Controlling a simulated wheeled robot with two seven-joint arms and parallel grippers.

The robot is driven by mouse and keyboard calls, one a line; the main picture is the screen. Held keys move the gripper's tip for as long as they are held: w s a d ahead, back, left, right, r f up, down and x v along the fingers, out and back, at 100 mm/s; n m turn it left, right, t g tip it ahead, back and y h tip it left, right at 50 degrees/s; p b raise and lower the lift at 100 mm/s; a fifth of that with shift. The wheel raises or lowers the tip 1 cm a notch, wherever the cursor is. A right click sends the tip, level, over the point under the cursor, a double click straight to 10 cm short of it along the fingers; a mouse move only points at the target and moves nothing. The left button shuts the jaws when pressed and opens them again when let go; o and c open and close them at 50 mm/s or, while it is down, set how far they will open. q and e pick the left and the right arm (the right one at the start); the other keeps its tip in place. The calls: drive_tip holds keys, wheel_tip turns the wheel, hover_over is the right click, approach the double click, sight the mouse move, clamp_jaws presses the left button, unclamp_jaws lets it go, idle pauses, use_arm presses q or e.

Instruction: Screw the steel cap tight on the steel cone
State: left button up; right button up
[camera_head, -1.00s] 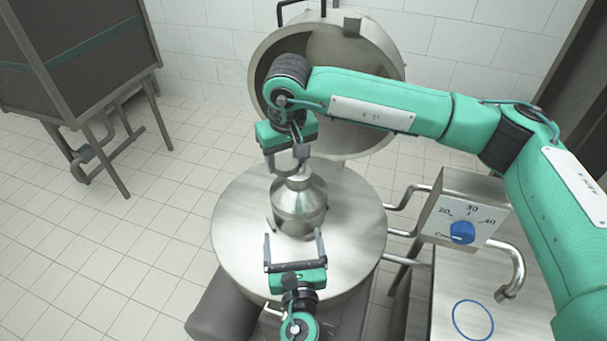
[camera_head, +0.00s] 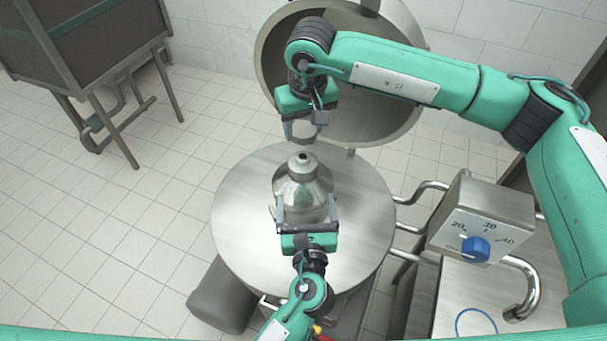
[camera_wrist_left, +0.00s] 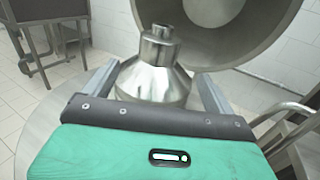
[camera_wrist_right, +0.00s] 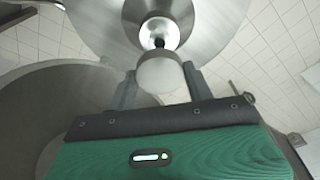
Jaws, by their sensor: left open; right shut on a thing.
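The steel cone (camera_head: 303,190) stands upright on the round steel table (camera_head: 235,225), its narrow neck up and its dark opening bare; it also shows in the left wrist view (camera_wrist_left: 152,78). My left gripper (camera_head: 306,208) is open at the near side of the cone, with a finger on either side of its lower body. Whether the fingers touch it I cannot tell. My right gripper (camera_head: 303,128) is shut on the steel cap (camera_wrist_right: 160,73) and holds it above and behind the cone's neck, clear of it. The cap is partly hidden in the head view.
A large open round steel lid (camera_head: 385,115) stands behind the table, close to my right gripper. A control box with a blue knob (camera_head: 475,247) and steel pipes stand at the right. A dark cabinet (camera_head: 85,45) is at the far left.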

use_arm(q)
drive_tip(key=w, duration=1)
drive_tip(key=shift+w+a, duration=0.35)
drive_tip(key=shift+w, duration=0.05)
drive_tip(key=c, duration=1.5)
use_arm(e)
drive_tip(key=shift+s, duration=0.1)
use_arm(q)
drive_tip(key=shift+o, duration=0.2)
use_arm(e)
hover_over(303, 157)
drive_tip(key=shift+s+f, duration=0.15)
drive_tip(key=shift+f, duration=2.3)
drive_tip(key=shift+f, duration=0.85)
drive_tip(key=shift+f, duration=0.55)
